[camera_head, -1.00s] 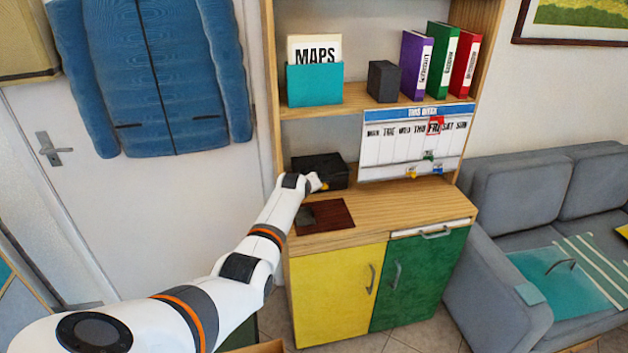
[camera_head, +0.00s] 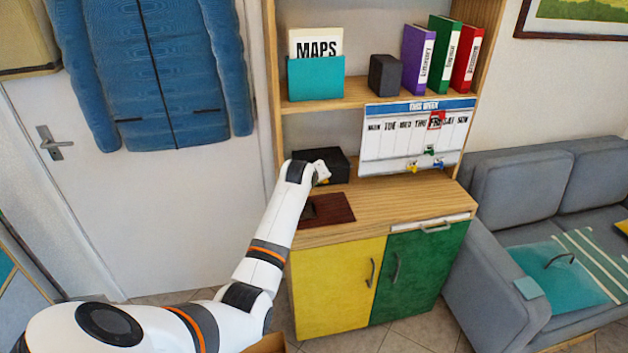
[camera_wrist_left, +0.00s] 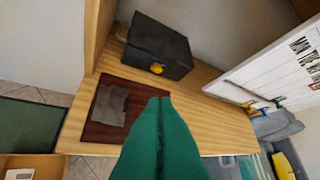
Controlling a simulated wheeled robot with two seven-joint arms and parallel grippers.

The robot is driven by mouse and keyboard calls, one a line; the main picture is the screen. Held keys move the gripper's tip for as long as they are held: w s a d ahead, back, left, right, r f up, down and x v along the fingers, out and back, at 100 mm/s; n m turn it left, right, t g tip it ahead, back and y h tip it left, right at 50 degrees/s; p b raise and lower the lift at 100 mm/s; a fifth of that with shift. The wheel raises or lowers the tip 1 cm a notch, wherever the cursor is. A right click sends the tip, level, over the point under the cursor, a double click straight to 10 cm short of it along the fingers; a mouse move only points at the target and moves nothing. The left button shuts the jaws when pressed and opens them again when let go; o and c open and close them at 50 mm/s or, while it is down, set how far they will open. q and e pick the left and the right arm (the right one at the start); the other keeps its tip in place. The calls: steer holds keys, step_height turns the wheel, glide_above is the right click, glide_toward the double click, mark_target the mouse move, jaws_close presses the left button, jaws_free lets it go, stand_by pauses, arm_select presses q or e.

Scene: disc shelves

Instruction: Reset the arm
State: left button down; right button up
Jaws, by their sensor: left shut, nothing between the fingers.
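My left arm reaches in from the left, and its gripper (camera_head: 322,172) is by the front of a black box (camera_head: 337,164) on the wooden cabinet top. In the left wrist view the green fingers (camera_wrist_left: 159,99) are shut together with nothing between them. They point over the cabinet top, below the black box (camera_wrist_left: 158,50) with its yellow knob, and right of a dark red mat (camera_wrist_left: 103,133) bearing a grey flat piece (camera_wrist_left: 110,106). The mat also shows in the head view (camera_head: 340,208). My right gripper is not in view.
A week board (camera_head: 400,150) with coloured pins stands right of the box. The shelf above holds a teal MAPS holder (camera_head: 316,80), a dark block and binders. Yellow (camera_head: 335,290) and green (camera_head: 420,275) doors are below. A grey sofa (camera_head: 520,190) is at right. The right cabinet top is clear.

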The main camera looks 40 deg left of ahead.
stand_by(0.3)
arm_select(q)
steer(key=s+d+f+m+g+h, duration=0.1)
steer(key=s+d+f+m+g, duration=0.2)
steer(key=s+f, duration=0.65)
steer(key=s+d+f+m, duration=0.2)
steer(key=s+d+f, duration=0.35)
steer(key=f, duration=0.95)
steer(key=s+d+f+m+g+h, duration=0.1)
steer(key=s+d+f+m+g, duration=0.15)
steer(key=s+d+f, duration=0.65)
steer(key=s+d+f+m+g, duration=0.1)
steer(key=s+f, duration=0.5)
steer(key=s, duration=0.6)
steer(key=s+d+f+m+g+h, duration=0.1)
steer(key=s+d+f+m, duration=0.2)
steer(key=s+f, duration=0.3)
steer(key=s+d+f+m+g+h, duration=0.1)
steer(key=s+d+f+m, duration=0.2)
steer(key=s, duration=1.4)
step_height(320, 180, down, 3)
steer(key=shift+s+r, duration=0.1)
steer(key=shift+s, duration=0.2)
